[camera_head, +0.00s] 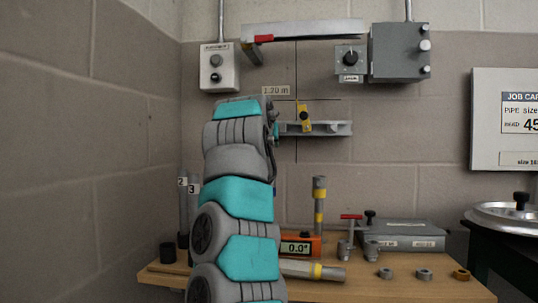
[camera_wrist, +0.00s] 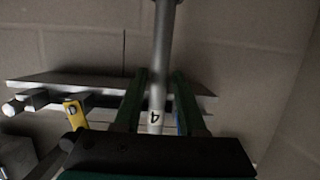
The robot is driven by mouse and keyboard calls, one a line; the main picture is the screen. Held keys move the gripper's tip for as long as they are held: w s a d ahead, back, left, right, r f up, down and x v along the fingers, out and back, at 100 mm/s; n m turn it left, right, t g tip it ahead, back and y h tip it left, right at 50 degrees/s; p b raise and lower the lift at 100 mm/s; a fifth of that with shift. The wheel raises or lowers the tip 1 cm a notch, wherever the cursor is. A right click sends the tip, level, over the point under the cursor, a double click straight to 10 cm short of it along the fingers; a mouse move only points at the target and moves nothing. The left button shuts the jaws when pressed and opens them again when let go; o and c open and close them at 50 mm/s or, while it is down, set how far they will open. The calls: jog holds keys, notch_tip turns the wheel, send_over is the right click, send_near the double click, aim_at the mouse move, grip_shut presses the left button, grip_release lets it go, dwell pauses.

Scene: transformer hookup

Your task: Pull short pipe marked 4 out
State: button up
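The grey pipe marked 4 (camera_wrist: 160,50) shows in the wrist view. It runs from the top edge down between my fingers, with its black 4 on a white band close to the gripper body. My gripper (camera_wrist: 160,80) has one dark green finger close along each side of the pipe and appears shut on it. The pipe's far end is out of the picture. Behind it is the wall bracket (camera_wrist: 90,82) with a yellow clamp (camera_wrist: 75,112). In the head view my arm hides the gripper and the pipe; the bracket (camera_head: 325,128) shows to the arm's right.
Pipes marked 2 (camera_head: 183,210) and 3 (camera_head: 194,200) stand left of my arm. The wooden bench (camera_head: 400,290) holds an orange level display (camera_head: 300,245), a lying pipe (camera_head: 315,270), a grey case (camera_head: 405,235) and several rings. Control boxes (camera_head: 398,52) hang on the wall.

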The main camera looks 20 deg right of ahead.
jog(key=o, duration=0.3)
jog(key=shift+s, duration=0.1)
jog(key=shift+s+a+f+b, duration=0.15)
jog(key=shift+s+a+b, duration=0.15)
jog(key=shift+b, duration=0.2)
jog(key=shift+s+a+b, duration=0.55)
jog(key=shift+s+b, duration=0.1)
jog(key=shift+s, duration=0.2)
jog(key=shift+s+a+b, duration=0.55)
jog(key=shift+s+b, duration=0.05)
jog(key=shift+s, duration=0.25)
jog(key=b+v, duration=0.1)
jog(key=v, duration=0.7)
jog(key=shift+w, duration=0.1)
